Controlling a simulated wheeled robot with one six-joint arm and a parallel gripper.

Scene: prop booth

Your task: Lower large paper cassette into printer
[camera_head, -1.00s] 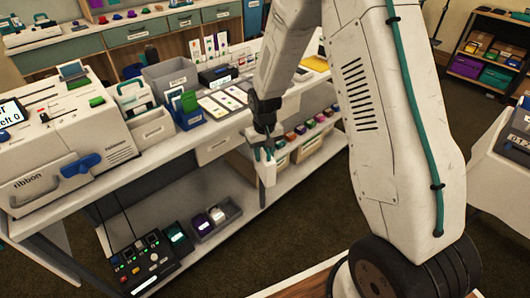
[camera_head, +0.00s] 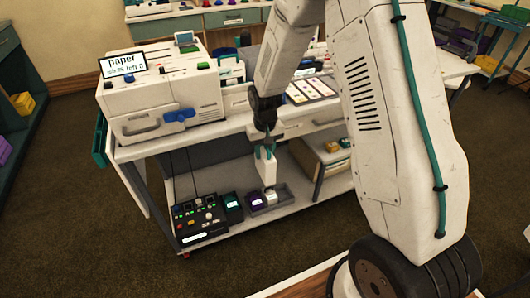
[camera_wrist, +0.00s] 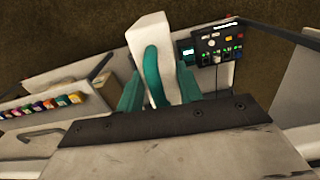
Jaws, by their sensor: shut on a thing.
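My gripper (camera_head: 265,152) is shut on a white block-shaped cassette (camera_head: 269,173), held upright below the teal fingers in front of the bench. In the wrist view the white cassette (camera_wrist: 150,28) stands between the teal fingers of my gripper (camera_wrist: 158,88), with a curved teal strip along it. I cannot tell its size mark. The white printer (camera_head: 165,104) stands on the left end of the bench, left of my gripper and apart from it. Its screen (camera_head: 123,65) reads "paper" above a smaller line.
The bench top (camera_head: 235,125) holds bins and cards right of the printer. On the lower shelf are a control box with lit buttons (camera_head: 198,217) and small trays (camera_head: 255,201). The carpet (camera_head: 70,200) at the left is clear. My arm hides the right part of the bench.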

